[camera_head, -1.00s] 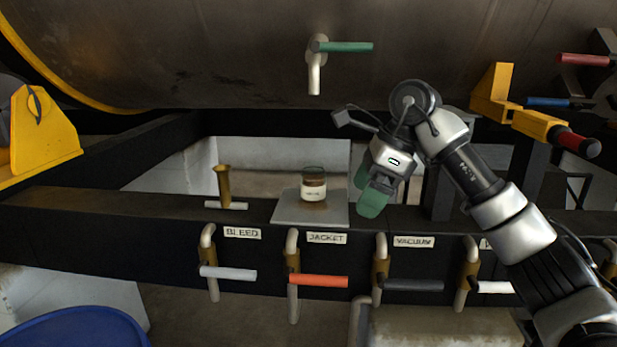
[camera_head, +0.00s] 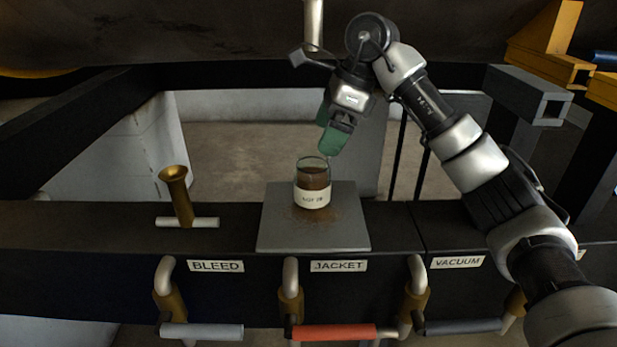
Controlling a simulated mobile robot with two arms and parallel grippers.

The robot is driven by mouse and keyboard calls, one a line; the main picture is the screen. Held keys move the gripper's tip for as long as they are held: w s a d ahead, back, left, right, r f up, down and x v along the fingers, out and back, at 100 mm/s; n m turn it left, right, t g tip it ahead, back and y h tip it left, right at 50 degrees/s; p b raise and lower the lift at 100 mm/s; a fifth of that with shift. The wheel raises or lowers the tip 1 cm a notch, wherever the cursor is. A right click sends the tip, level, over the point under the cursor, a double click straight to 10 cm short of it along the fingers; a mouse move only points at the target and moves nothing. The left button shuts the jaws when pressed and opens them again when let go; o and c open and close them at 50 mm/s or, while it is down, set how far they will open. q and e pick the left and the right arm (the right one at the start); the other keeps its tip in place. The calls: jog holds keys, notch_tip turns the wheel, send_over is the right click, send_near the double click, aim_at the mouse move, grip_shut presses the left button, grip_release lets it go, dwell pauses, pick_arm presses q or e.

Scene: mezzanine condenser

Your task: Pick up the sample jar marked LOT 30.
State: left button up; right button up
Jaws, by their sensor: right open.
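The sample jar (camera_head: 312,184) is a small glass jar with brown contents and a white label; the label's print is too small to read for certain. It stands upright on a square grey plate (camera_head: 282,231) on the dark beam, with brown grains scattered around it. My right gripper (camera_head: 329,128) has green fingertips that point down. It is open and empty, above and slightly right of the jar, apart from it. My left gripper is not in view.
A brass funnel-shaped fitting (camera_head: 177,194) with a pale bar stands left of the plate. Below the beam's front edge are valves with white (camera_head: 201,331), red (camera_head: 333,332) and grey (camera_head: 462,326) handles. A pale pipe end (camera_head: 313,22) hangs above.

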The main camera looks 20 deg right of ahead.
aim_at(314, 154)
jog(key=p+x, duration=0.3)
jog(key=x, duration=0.2)
jog(key=shift+w+a+f, duration=0.15)
jog(key=shift+a+f, duration=0.1)
jog(key=shift+a, duration=0.05)
jog(key=shift+p+x, duration=0.45)
jog(key=shift+x, duration=0.6)
jog(key=shift+a+f, duration=0.1)
jog(key=shift+f, duration=0.3)
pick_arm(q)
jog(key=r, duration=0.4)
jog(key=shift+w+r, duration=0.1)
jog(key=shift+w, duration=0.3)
pick_arm(e)
jog(key=shift+w, duration=0.1)
jog(key=c, duration=1)
